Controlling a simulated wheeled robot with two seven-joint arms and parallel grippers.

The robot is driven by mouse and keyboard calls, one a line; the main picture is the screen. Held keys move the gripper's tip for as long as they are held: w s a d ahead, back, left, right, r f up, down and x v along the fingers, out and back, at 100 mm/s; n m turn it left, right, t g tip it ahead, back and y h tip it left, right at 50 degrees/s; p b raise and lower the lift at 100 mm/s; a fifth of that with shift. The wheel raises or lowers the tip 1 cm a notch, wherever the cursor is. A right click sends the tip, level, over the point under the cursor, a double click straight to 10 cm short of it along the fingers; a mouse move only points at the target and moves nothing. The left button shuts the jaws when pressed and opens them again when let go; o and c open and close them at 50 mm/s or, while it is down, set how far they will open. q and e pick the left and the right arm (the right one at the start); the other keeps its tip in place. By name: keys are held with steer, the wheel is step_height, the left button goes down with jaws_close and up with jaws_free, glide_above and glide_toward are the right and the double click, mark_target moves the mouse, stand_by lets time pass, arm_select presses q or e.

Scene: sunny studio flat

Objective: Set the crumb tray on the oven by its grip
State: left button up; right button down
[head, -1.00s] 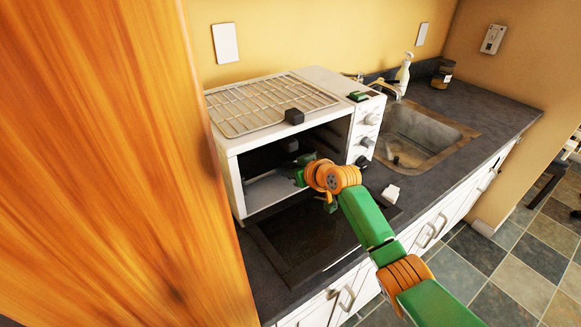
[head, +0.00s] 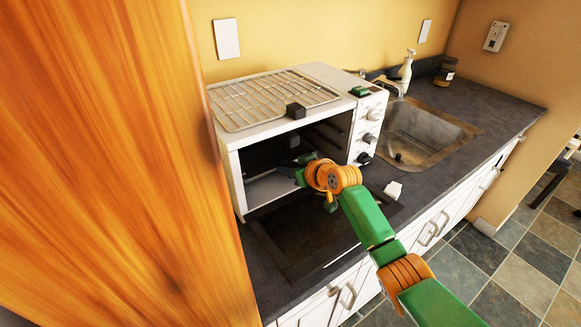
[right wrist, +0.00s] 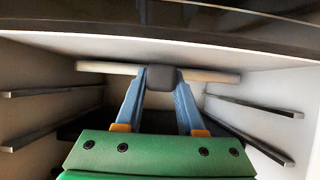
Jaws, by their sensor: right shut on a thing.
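The white toaster oven (head: 231,178) stands on the counter with its glass door (head: 300,232) folded down. My right gripper (head: 300,168) reaches into its open cavity from the front right. In the right wrist view, its blue fingers (right wrist: 161,92) are shut on a dark block-shaped grip (right wrist: 161,77). This grip sits on the pale front edge of the crumb tray (right wrist: 215,76), which is inside the oven between the side walls. The rest of the tray is mostly hidden. My left gripper is not in view.
A wire rack (head: 262,99) with a dark grip (head: 295,111) lies on the oven top. A green item (head: 360,91) is beside it. A sink (head: 428,135) is to the right. A wooden panel (head: 100,160) closes off the left. Side rails (right wrist: 255,105) line the cavity.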

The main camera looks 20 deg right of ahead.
steer(key=shift+s+f, duration=0.1)
steer(key=shift+f, duration=0.4)
